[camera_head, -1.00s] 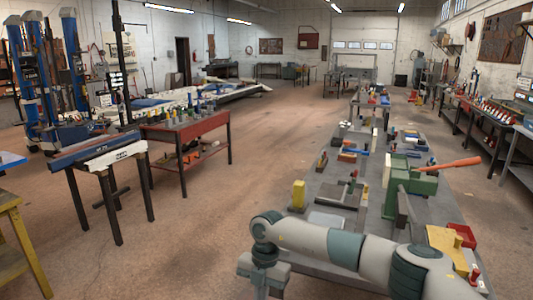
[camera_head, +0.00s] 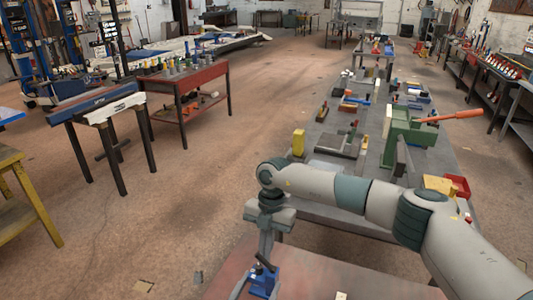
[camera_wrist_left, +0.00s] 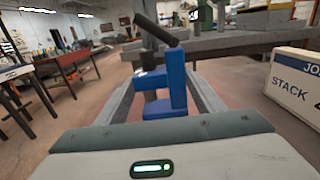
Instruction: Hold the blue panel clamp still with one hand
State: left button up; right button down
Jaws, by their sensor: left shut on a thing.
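The blue panel clamp (camera_head: 262,283) shows at the bottom of the head view with a dark lever on top. In the left wrist view the clamp (camera_wrist_left: 165,90) stands upright between the two fingers of my left gripper (camera_wrist_left: 163,100), which is shut on it. My right arm comes in from the right in the head view. My right gripper (camera_head: 266,238) points down just above the clamp's lever. Whether it touches the lever, and whether its jaws are open or shut, I cannot tell.
A reddish-brown tabletop (camera_head: 330,280) lies below the clamp. A white box marked "STACK" (camera_wrist_left: 298,82) stands to the right in the left wrist view. A grey bench (camera_head: 335,212) with tools is behind my right arm. A red tool table (camera_head: 190,85) stands at the left.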

jog(key=shift+w+d, duration=0.15)
jog(key=shift+w, duration=0.1)
dwell(0.5)
jog(key=shift+r, duration=0.15)
jog(key=shift+s+a+v, duration=0.1)
jog(key=shift+s+v, duration=0.1)
jog(key=shift+v, duration=0.7)
jog(key=shift+s+a+v, duration=0.1)
jog(key=shift+s+v, duration=0.1)
jog(key=shift+v, duration=0.75)
jog(key=shift+s+a+v, duration=0.1)
jog(key=shift+s+v, duration=0.1)
jog(key=shift+v, duration=0.7)
jog(key=shift+r, duration=0.2)
pick_arm(q)
jog(key=o, duration=1.4)
jog(key=shift+o, duration=0.2)
jog(key=shift+s, duration=0.15)
